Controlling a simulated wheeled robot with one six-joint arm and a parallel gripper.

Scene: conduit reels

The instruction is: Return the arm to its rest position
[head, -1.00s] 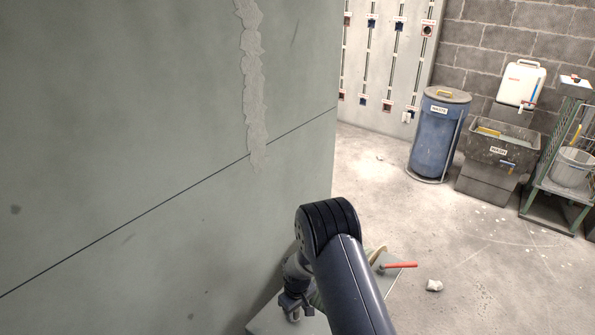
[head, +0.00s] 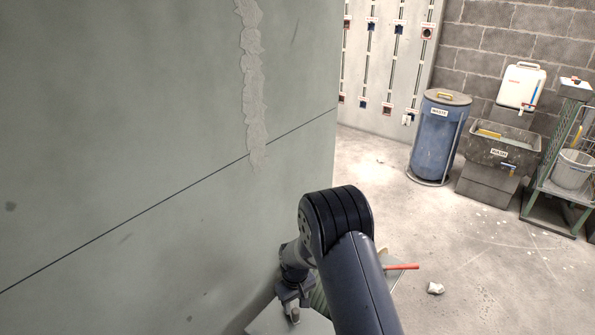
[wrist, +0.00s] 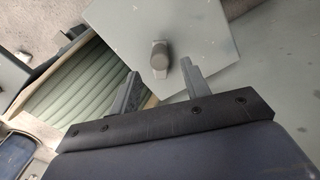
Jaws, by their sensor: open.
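My gripper (wrist: 160,88) is open in the wrist view, its two fingers apart with nothing between their tips. Beyond the tips is a grey plate with a dark rounded knob (wrist: 159,58) on it. A reel of pale green ribbed conduit (wrist: 88,82) lies to the left of the fingers. In the head view my arm rises from the bottom and bends over at a black joint beside the large grey-green wall. The gripper end (head: 293,312) points down there, partly hidden by the arm, so its fingers are not clear.
The grey-green wall panel (head: 150,130) stands close on the left. A red-handled object (head: 402,267) shows behind my arm. A white lump (head: 435,288) lies on the floor. A blue waste bin (head: 437,140), a dark sink (head: 500,148) and a green rack stand at the back right. The floor between is mostly clear.

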